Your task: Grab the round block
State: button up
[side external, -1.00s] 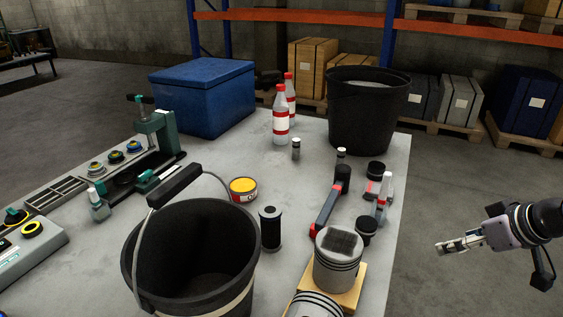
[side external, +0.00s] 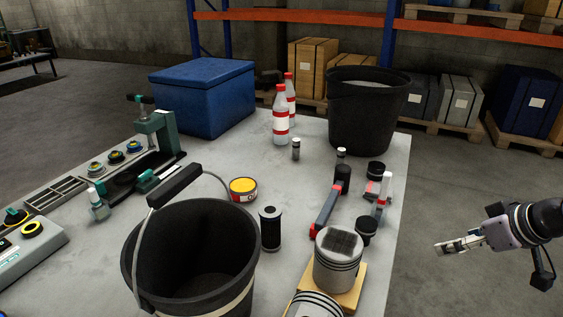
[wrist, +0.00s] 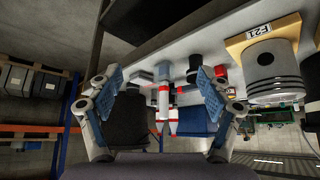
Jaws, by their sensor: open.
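Several round, block-like parts stand on the grey table, and I cannot tell which one is the round block. A grey ringed piston (side external: 337,262) stands upright on a wooden block (side external: 352,293). It also shows at the upper right in the wrist view (wrist: 275,72). A second piston (side external: 314,306) is cut off by the bottom edge. A dark cylinder (side external: 270,229) stands left of the upright piston. Short black round pieces (side external: 366,230) (side external: 376,171) are near the right edge. My gripper (side external: 446,247) is off the table's right side, apart from everything. In the wrist view my gripper (wrist: 160,88) is open and empty.
A black bucket with a raised handle (side external: 190,262) fills the table's front. A black tub (side external: 368,112), red-capped bottles (side external: 281,118) and a blue box (side external: 203,98) stand at the back. A red-and-grey tool (side external: 326,212) lies near the pistons. The space between table and gripper is clear.

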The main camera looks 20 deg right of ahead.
jog(key=w+d+r+m, duration=0.1)
jog(key=w+d+r, duration=0.1)
jog(key=w+r, duration=0.55)
jog(key=m+g+h, duration=0.2)
jog(key=m+g, duration=0.2)
jog(key=m, duration=0.1)
send_over(377, 165)
jog(key=s+a, duration=0.2)
jog(key=s, duration=0.1)
notch_tip(377, 165, down, 7)
jog(key=shift+t+h, duration=0.3)
jog(key=shift+x, duration=5.4)
jog(key=shift+s+a, duration=0.15)
jog(key=shift+s, duration=0.05)
grip_shut()
